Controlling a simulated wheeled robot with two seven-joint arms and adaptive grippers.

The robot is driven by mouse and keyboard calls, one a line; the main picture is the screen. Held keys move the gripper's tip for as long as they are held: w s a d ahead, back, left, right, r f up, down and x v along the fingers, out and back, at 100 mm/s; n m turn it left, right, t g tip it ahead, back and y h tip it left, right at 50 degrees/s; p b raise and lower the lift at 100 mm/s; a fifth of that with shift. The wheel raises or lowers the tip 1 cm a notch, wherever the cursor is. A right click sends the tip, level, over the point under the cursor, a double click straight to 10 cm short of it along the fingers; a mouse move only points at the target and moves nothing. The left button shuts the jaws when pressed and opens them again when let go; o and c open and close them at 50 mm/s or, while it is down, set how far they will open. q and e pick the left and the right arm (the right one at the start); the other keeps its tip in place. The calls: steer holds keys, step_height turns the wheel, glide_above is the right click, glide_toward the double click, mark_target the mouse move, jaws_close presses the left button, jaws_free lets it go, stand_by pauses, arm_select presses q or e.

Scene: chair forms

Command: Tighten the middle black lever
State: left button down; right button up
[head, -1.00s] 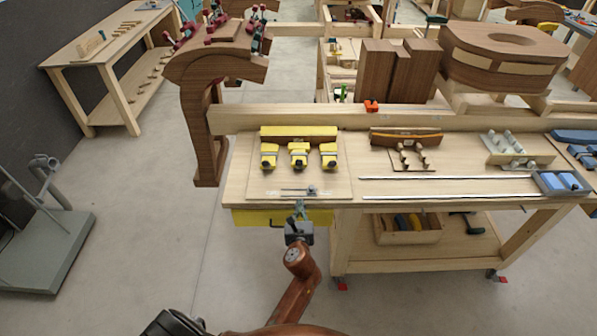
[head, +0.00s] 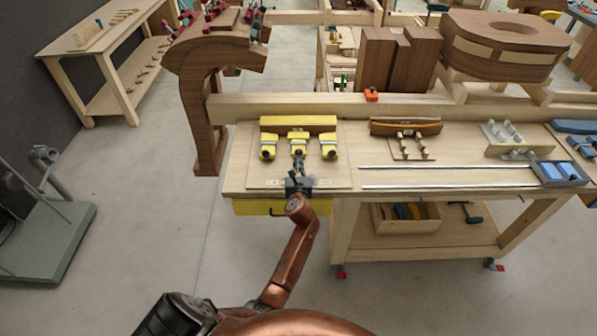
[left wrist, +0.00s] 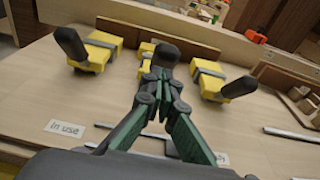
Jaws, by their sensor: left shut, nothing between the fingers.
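Three yellow clamps with black levers stand in a row on a pale board on the workbench. The middle clamp (head: 298,136) has its black lever (left wrist: 166,53) pointing up, and its body is mostly hidden behind that lever and my gripper in the left wrist view. The left clamp (left wrist: 97,50) and right clamp (left wrist: 209,80) have tilted black levers, clear of my gripper. My left gripper (left wrist: 160,74) is shut and empty, its tips overlapping the base of the middle lever in the picture. In the head view my left gripper (head: 299,164) is just in front of the middle clamp. I cannot tell whether it touches.
An "in use" label (left wrist: 66,129) lies on the board at the left. A large wooden form (head: 210,90) stands left of the bench.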

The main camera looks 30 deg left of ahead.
arm_select(q)
steer(key=shift+w+a+r, duration=0.1)
steer(key=shift+w+r, duration=0.05)
arm_select(e)
steer(key=shift+a, duration=0.1)
steer(key=shift+r, duration=0.1)
